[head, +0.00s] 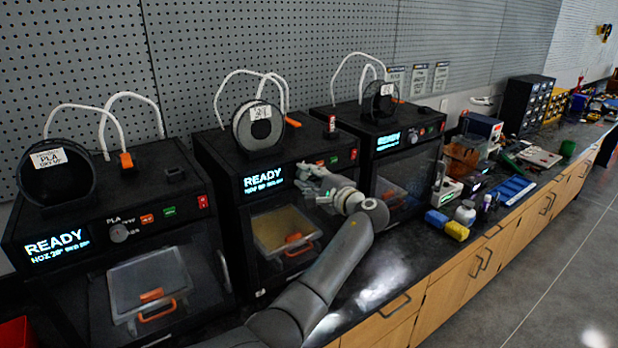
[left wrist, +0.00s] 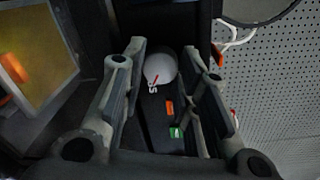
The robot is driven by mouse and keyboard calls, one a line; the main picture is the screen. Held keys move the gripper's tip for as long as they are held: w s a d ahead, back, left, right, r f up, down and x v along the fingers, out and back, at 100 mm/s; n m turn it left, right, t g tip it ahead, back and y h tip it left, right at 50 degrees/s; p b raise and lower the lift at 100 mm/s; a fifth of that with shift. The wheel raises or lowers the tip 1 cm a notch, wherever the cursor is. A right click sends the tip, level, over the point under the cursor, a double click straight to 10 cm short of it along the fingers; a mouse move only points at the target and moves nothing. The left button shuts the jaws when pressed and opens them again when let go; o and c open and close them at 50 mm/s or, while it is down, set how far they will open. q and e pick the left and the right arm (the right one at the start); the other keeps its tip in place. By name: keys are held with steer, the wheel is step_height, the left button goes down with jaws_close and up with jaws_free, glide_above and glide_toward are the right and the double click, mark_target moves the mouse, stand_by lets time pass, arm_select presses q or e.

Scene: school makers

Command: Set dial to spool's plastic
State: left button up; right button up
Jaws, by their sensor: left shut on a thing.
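Three black printers stand in a row. My left gripper (head: 308,177) is at the front panel of the middle printer (head: 285,148), right of its READY screen. In the left wrist view its fingers are on both sides of the pale round dial (left wrist: 160,68), which has a red mark, and are shut on it. The letters by the dial are mostly hidden. My right gripper is out of view.
The right printer (head: 402,165) has a spool (head: 379,106) on top. Orange and green buttons (left wrist: 174,132) sit beside the gripped dial. Blue and yellow blocks (head: 456,231), bottles and tools fill the counter to the right. The counter front (head: 385,285) is clear.

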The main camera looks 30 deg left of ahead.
arm_select(q)
steer(key=o, duration=1)
steer(key=shift+d, duration=0.15)
steer(key=shift+f, duration=0.1)
